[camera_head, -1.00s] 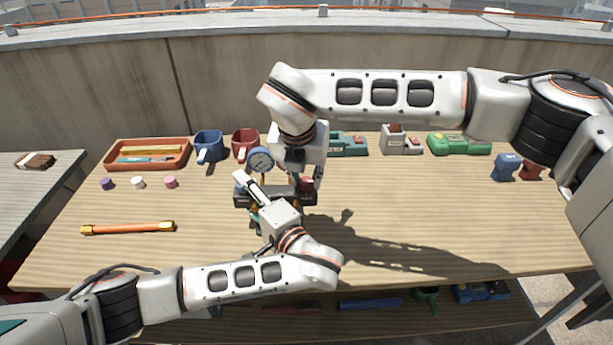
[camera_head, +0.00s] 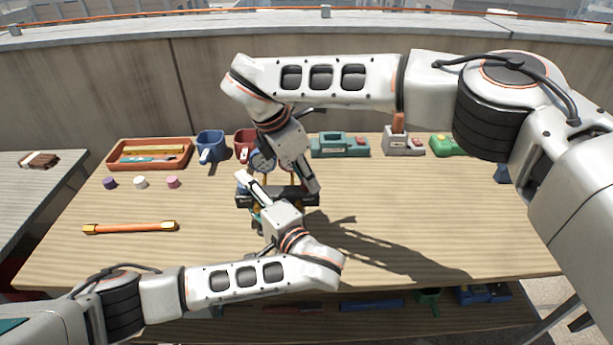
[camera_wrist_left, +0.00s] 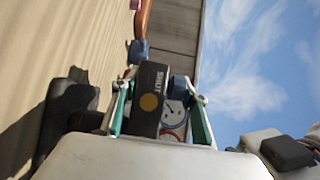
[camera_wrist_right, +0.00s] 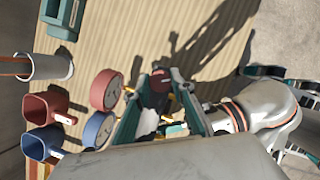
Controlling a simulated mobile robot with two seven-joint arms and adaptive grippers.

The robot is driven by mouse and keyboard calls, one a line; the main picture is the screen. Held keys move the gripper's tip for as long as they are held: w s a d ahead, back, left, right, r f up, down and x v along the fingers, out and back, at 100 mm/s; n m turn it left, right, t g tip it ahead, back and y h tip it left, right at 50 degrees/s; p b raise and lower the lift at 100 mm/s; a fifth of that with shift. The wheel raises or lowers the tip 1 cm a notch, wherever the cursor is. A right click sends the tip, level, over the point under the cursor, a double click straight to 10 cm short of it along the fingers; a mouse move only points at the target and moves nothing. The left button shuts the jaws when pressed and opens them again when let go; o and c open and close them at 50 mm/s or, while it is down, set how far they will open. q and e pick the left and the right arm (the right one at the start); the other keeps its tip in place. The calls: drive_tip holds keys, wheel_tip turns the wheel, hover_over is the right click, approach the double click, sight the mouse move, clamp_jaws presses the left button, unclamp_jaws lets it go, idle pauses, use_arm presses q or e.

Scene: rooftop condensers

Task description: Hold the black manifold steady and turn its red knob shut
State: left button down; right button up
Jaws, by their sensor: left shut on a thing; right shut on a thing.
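The black manifold (camera_head: 300,199) sits near the middle of the wooden bench, mostly covered by my grippers. In the left wrist view its black body (camera_wrist_left: 147,90) shows a "SHUT" label and a yellow disc. My left gripper (camera_head: 258,190) is shut on the manifold from the front; its fingers stand either side of it. My right gripper (camera_head: 298,186) reaches down from behind, shut on the red knob (camera_wrist_right: 160,82), which shows between its fingertips in the right wrist view. The head view hides the knob. A red gauge (camera_wrist_right: 106,90) and a blue gauge (camera_wrist_right: 98,130) stand beside the fingers.
Behind stand an orange tray (camera_head: 112,164), a blue mug (camera_head: 210,143), a red mug (camera_head: 243,142), a teal tool (camera_head: 345,146) and a grey holder (camera_head: 403,145). An orange bar (camera_head: 130,228) lies at left. The bench's front right is clear.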

drive_tip(key=shift+s+a+m, duration=0.1)
drive_tip(key=shift+a+m, duration=0.05)
drive_tip(key=shift+m, duration=0.35)
drive_tip(key=o, duration=1.1)
